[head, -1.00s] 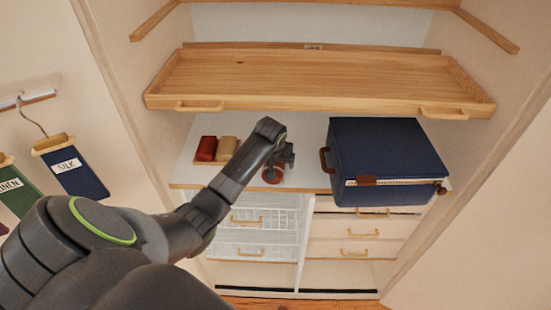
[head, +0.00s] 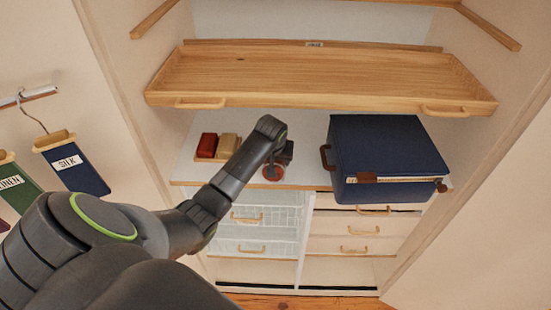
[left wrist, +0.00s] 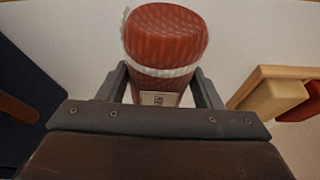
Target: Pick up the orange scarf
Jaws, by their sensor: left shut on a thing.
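The orange scarf (head: 273,173) is a rust-orange knitted roll near the front edge of the white shelf, left of the suitcase. In the left wrist view the scarf (left wrist: 165,38) stands out ahead of the jaws, with a pale band and a small printed tag. My left gripper (head: 281,155) reaches over the shelf, and in its wrist view the two fingers (left wrist: 165,90) are shut on the scarf from both sides. The arm hides part of it in the head view. I cannot tell whether it touches the shelf. My right gripper is not in view.
A dark blue suitcase (head: 385,150) stands right of the gripper. A red roll (head: 207,145) and a tan roll (head: 228,146) lie in a wooden tray to the left. A wooden pull-out shelf (head: 320,80) hangs above. Wire baskets (head: 262,222) and drawers (head: 355,228) are below.

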